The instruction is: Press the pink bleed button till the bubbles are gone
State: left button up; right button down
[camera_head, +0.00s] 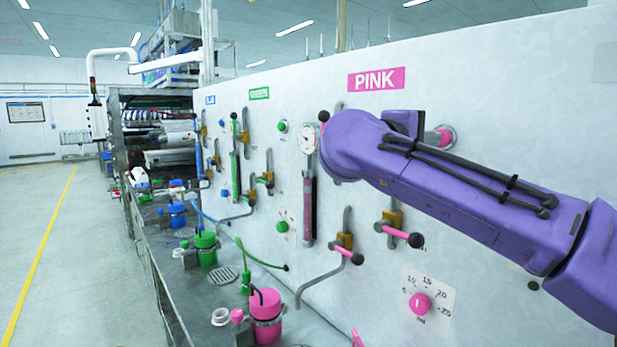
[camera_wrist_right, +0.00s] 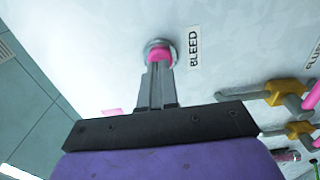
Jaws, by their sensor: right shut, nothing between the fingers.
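The pink bleed button (camera_head: 444,138) sits in a round metal collar on the white panel, right of and below the PINK sign (camera_head: 376,78). It also shows in the right wrist view (camera_wrist_right: 158,53), beside the BLEED label (camera_wrist_right: 194,47). My right gripper (camera_wrist_right: 157,70) is shut and empty, its fingertips at the button and overlapping its lower part. I cannot tell whether they touch or push it. In the head view my purple wrist mostly hides the gripper. The pink sight tube (camera_head: 309,205) stands left of my arm; bubbles cannot be made out. My left gripper is out of view.
A round gauge (camera_head: 308,138) tops the sight tube. A pink dial (camera_head: 420,303) is lower right. A pink bottle (camera_head: 266,312) stands on the bench below. Green and blue stations lie farther left.

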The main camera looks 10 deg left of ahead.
jog(key=shift+w+d, duration=0.2)
jog(key=shift+w+d, duration=0.45)
jog(key=shift+d, duration=0.05)
jog(key=shift+s+a, duration=0.1)
jog(key=shift+a, duration=0.05)
jog(key=b+v, duration=0.3)
jog(key=v, duration=0.6)
jog(key=shift+s+a+b, duration=0.15)
jog(key=shift+b, duration=0.2)
dwell(0.3)
dwell(0.4)
